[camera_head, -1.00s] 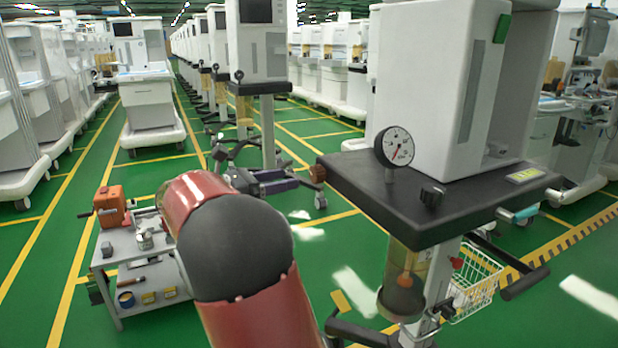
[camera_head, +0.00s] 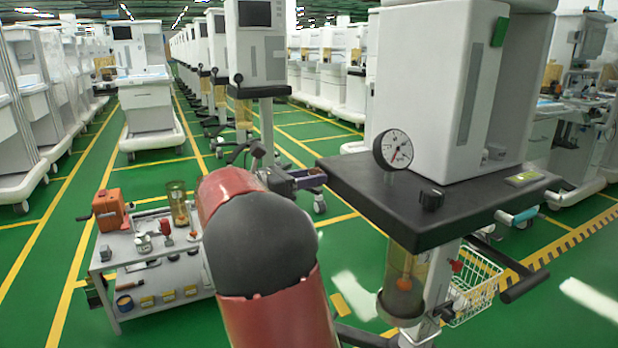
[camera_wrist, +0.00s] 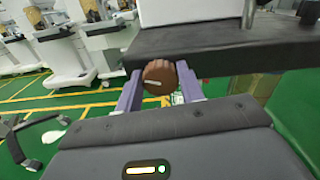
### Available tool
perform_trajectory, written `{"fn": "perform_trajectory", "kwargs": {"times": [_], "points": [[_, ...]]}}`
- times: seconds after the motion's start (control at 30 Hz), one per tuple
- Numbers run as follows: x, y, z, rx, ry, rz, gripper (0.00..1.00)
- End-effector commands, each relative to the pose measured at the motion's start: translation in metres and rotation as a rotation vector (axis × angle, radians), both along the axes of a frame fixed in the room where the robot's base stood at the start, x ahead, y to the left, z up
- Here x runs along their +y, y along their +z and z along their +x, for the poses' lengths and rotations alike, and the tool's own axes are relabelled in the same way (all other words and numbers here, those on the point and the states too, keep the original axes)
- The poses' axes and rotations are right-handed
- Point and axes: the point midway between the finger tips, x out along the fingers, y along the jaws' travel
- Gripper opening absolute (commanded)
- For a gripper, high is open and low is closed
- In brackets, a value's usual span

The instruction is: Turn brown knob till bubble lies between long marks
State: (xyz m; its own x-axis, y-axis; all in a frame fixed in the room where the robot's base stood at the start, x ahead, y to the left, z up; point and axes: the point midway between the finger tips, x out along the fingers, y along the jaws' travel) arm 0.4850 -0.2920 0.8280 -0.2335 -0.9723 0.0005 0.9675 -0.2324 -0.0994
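The brown knob (camera_wrist: 158,77) sits at the edge of the black shelf (camera_wrist: 240,45), with a pale line across its face. In the wrist view my gripper (camera_wrist: 160,86) has its purple fingers on either side of the knob, apart; I see no clear grip. In the head view my gripper (camera_head: 310,179) is at the shelf's left corner and the knob is hidden there. A small yellow-green strip (camera_head: 525,178) on the shelf's right may be the bubble vial; its bubble and marks are too small to read.
A round gauge (camera_head: 393,150), a black knob (camera_head: 432,199) and a large white cabinet (camera_head: 430,90) stand on the shelf. An amber cylinder (camera_head: 404,285) and a wire basket (camera_head: 474,290) hang below. A grey tool cart (camera_head: 150,270) stands at left.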

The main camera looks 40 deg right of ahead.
Motion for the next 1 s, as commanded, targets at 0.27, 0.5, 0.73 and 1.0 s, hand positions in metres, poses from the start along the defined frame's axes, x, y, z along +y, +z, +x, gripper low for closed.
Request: {"fn": "perform_trajectory", "kwargs": {"times": [0.27,0.5,0.73,1.0], "points": [[0.0002,-0.0001,0.0000,-0.002,0.000,0.000,0.14],[0.0003,-0.0004,-0.0001,-0.050,0.000,-0.011,0.14],[0.0006,-0.0011,-0.0006,-0.189,0.001,-0.044,0.14],[0.0009,-0.0027,-0.0014,-0.431,0.001,-0.101,0.14]]}}
